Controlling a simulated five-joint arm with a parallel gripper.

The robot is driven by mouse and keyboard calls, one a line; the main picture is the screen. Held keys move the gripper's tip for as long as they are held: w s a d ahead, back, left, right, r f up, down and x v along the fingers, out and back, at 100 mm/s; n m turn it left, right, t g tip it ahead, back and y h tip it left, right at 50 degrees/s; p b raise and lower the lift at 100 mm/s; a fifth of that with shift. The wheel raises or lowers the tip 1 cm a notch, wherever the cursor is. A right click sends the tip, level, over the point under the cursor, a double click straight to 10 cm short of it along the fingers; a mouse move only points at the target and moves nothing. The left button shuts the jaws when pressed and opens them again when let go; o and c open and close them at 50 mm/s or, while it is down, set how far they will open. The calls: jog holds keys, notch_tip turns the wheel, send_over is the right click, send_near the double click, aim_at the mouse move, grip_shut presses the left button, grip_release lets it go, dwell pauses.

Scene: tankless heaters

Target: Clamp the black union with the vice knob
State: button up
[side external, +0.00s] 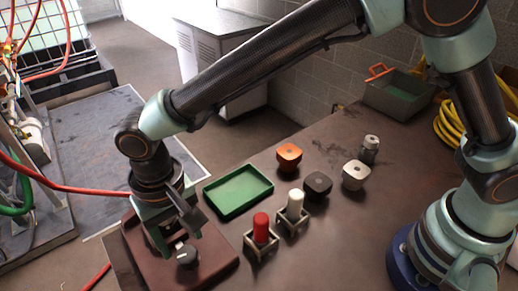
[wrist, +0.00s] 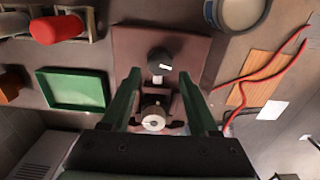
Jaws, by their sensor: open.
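The vice has a dark maroon base (side external: 218,263) at the table's near left corner; the base also shows in the wrist view (wrist: 190,45). Its round black knob (side external: 187,256) with a pale mark stands at the front; it shows in the wrist view (wrist: 160,59) beyond my fingertips. My gripper (side external: 172,240) is open, pointing down over the vice. In the wrist view its green fingers straddle a dark fitting with a pale round end (wrist: 153,122); whether this is the black union, I cannot tell. A dark rounded block (side external: 317,185) also stands on the table.
A green tray (side external: 238,193) lies right of the vice. Beyond it stand an orange block (side external: 289,157), a white block (side external: 355,174) and a grey fitting (side external: 370,148). Red (side external: 261,229) and white (side external: 295,204) cylinders stand in holders close to the vice's right.

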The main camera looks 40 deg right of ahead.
aim_at(187, 252)
notch_tip(187, 252, up, 8)
dwell(0.5)
jog(key=w+d+r+t+y, duration=0.15)
jog(key=d+r, duration=0.25)
jog(key=d, duration=0.5)
jog(key=w+d+r+t, duration=0.1)
jog(key=w+d+r, duration=0.25)
jog(key=d, duration=0.55)
jog(key=s+d+t, duration=0.1)
jog(key=s+d, duration=0.2)
jog(key=d, duration=0.6)
jog(key=s+d+t+h, duration=0.1)
jog(key=s+d, duration=0.3)
jog(key=d, duration=0.5)
jog(key=shift+d+f+t, duration=0.15)
jog(key=shift+d+t, duration=0.15)
jog(key=shift+t, duration=0.25)
jog(key=shift+h, duration=0.25)
